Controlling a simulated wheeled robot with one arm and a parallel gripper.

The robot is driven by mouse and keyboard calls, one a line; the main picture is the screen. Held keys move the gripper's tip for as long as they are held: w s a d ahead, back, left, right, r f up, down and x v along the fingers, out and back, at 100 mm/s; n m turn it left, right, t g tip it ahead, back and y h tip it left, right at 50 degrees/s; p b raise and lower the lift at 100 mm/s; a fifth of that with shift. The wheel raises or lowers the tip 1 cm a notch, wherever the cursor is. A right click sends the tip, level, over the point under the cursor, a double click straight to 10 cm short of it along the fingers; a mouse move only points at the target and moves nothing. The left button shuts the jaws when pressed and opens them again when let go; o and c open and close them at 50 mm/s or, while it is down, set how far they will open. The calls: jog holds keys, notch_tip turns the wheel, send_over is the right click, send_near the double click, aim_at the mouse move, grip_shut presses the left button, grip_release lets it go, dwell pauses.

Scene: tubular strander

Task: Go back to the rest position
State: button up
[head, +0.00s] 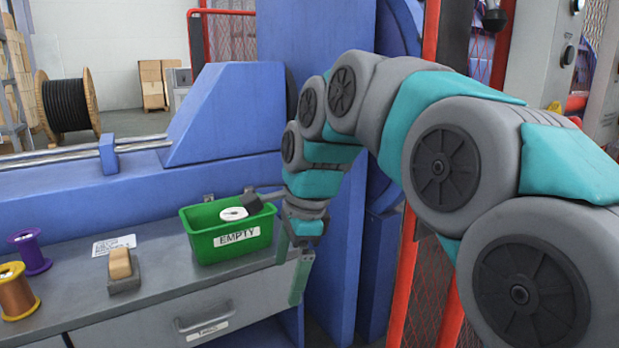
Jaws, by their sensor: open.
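My gripper (293,271) hangs from my arm just right of the green bin, in front of the workbench's right end. Its two teal fingers point down and stand apart, with nothing between them. My arm comes in from the lower right, arches over and bends down to the gripper. The green bin (207,247) is labelled EMPTY and stands on the grey workbench (160,278). A white round spool (233,213) and a dark piece (252,201) show at its top.
A purple spool (31,253), a copper spool (16,293) and a tan-topped block (121,265) stand on the bench at left. The blue machine (227,115) rises behind. A red mesh guard (408,280) stands at right, partly behind my arm.

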jog(key=s+d+f+n+g+h, duration=0.1)
jog(key=s+d+f+n, duration=0.6)
jog(key=s, duration=0.6)
jog(key=s+d+f+n+g+h, duration=0.1)
jog(key=s+d+f+n, duration=0.6)
jog(key=s+d+f, duration=0.4)
jog(key=shift+s+d+g, duration=0.2)
jog(key=shift+s+g, duration=0.1)
jog(key=shift+s, duration=0.75)
